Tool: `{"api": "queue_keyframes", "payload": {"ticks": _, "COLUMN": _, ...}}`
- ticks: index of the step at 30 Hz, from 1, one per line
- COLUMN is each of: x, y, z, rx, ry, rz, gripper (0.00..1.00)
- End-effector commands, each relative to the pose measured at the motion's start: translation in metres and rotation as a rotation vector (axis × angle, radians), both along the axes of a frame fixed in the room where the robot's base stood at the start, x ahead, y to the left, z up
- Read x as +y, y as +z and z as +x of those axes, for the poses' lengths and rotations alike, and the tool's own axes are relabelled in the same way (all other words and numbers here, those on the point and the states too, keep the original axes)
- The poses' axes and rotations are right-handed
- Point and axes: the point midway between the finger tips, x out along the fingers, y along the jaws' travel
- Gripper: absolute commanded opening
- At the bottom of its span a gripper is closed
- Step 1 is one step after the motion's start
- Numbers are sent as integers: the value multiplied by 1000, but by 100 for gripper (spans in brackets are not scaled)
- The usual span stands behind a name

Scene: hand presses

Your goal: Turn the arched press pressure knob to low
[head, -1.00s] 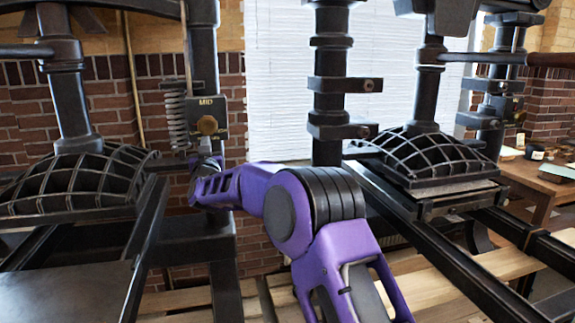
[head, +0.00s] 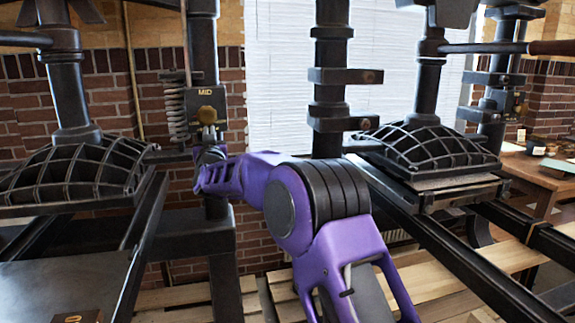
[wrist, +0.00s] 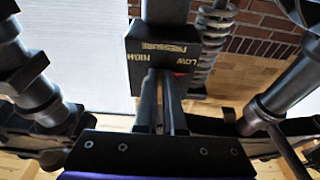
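In the wrist view my two fingers (wrist: 160,98) point at the block (wrist: 165,48), which carries the words PRESSURE, HIGH and LOW upside down. The fingers are close together with a narrow gap. They and the viewing angle hide the knob there, so a grasp cannot be confirmed.
A coiled spring (head: 177,112) hangs just left of the block. The left press has a ribbed arched platen (head: 75,172); a similar ribbed platen (head: 425,150) is at right. A brick wall and white blind (head: 280,90) stand behind. A table (head: 535,178) is at far right.

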Motion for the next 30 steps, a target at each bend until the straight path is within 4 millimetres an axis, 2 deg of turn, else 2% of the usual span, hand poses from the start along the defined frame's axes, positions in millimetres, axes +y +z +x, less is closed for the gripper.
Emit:
{"api": "queue_keyframes", "payload": {"ticks": 1, "x": -6, "y": 8, "z": 2, "rx": -15, "ry": -10, "rz": 6, "gripper": 0}}
{"api": "queue_keyframes", "payload": {"ticks": 15, "x": -11, "y": 11, "z": 3, "rx": -17, "ry": -13, "rz": 8, "gripper": 0}}
{"api": "queue_keyframes", "payload": {"ticks": 26, "x": -11, "y": 2, "z": 3, "rx": -14, "ry": -11, "rz": 6, "gripper": 0}}
{"api": "queue_keyframes", "payload": {"ticks": 30, "x": -11, "y": 0, "z": -8, "rx": -10, "ry": -7, "rz": 4, "gripper": 0}}
